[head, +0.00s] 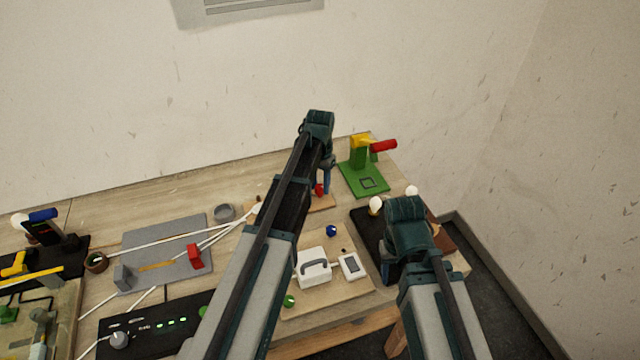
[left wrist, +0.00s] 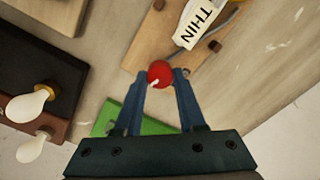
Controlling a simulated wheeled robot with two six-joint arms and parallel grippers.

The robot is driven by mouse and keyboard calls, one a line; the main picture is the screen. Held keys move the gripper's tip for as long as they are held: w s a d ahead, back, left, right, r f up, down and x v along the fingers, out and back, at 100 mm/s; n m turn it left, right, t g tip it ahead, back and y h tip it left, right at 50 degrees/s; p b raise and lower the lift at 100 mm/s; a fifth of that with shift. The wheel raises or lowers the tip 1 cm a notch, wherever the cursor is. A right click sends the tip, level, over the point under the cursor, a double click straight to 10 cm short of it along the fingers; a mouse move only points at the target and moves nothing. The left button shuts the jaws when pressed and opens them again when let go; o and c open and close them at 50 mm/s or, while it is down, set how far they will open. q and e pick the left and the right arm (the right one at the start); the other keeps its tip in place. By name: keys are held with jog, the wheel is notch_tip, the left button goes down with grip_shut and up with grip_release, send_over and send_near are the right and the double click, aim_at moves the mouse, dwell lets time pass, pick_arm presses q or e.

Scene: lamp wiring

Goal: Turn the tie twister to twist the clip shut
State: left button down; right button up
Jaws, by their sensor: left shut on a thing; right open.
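My left gripper (head: 326,182) reaches down over a small wooden board (head: 322,204) at the back of the bench. In the left wrist view its blue fingers (left wrist: 160,84) are shut on a round red knob (left wrist: 159,73) at the board's edge. The knob also shows as a red spot in the head view (head: 319,189). I cannot make out a clip or more of the twister. My right gripper (head: 391,268) is open, pointing down over the right side of the bench; its fingertips are mostly hidden.
A green stand (head: 362,178) with a red handle (head: 383,146) stands just right of my left gripper. Light bulbs (head: 376,205) sit on a dark base near my right gripper. A board with a white box (head: 313,270) lies in front. White cables cross the grey mat (head: 150,240).

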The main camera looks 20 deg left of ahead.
aim_at(320, 187)
pick_arm(q)
jog(key=m, duration=1.2)
jog(key=shift+m, duration=0.3)
dwell(0.4)
jog(key=c, duration=0.5)
grip_release()
notch_tip(320, 187, up, 14)
jog(key=p, duration=1.3)
jog(key=shift+p, duration=0.4)
pick_arm(e)
notch_tip(320, 187, up, 14)
